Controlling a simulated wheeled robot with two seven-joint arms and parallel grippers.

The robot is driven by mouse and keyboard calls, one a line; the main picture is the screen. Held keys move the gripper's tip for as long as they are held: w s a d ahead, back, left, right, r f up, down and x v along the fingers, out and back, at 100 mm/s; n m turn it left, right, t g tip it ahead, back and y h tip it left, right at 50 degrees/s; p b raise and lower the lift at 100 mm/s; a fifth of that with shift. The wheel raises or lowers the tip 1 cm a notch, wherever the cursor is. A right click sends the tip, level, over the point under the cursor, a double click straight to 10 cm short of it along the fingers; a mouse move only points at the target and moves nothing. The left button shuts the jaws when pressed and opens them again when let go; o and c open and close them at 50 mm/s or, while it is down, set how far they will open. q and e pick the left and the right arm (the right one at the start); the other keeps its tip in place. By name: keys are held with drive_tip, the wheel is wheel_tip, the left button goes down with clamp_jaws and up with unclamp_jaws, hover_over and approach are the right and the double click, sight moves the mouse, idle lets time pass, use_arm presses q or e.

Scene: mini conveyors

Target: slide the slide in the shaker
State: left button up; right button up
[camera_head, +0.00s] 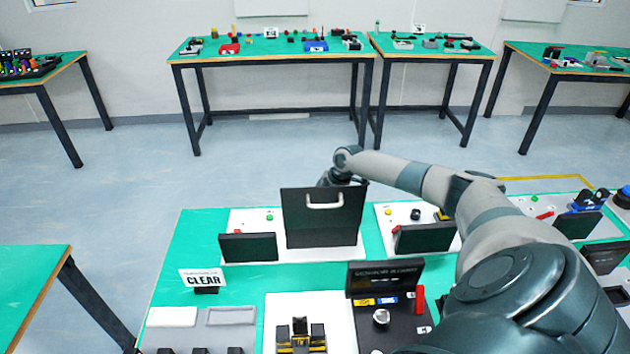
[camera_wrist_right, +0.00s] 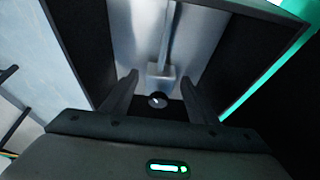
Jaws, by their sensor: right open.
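The tall black box with a white handle (camera_head: 322,228), which I take for the shaker, stands on a white panel in the head view. My right arm reaches over to its far side, and the gripper there is largely hidden behind its top. In the right wrist view, my right gripper (camera_wrist_right: 163,77) is open, with its two dark fingers pointing into the box's open side. A light grey block (camera_wrist_right: 161,70) on a vertical rod shows between the fingers, seemingly the slide. A round dark knob (camera_wrist_right: 157,100) sits just below it. I cannot tell whether the fingers touch either.
Low black panels (camera_head: 248,247) stand on both sides of the box. A CLEAR sign (camera_head: 203,279), a black console (camera_head: 385,275) and a yellow-black device (camera_head: 301,337) are in front. The box's dark side walls (camera_wrist_right: 85,45) flank the gripper closely.

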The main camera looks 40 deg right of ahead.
drive_tip(key=shift+f, duration=0.15)
clamp_jaws()
drive_tip(key=shift+s+d+f+b, duration=0.15)
drive_tip(key=shift+s+d+b, duration=0.3)
drive_tip(key=shift+s+d, duration=0.6)
drive_tip(key=shift+d, duration=0.2)
unclamp_jaws()
drive_tip(key=shift+r, duration=0.2)
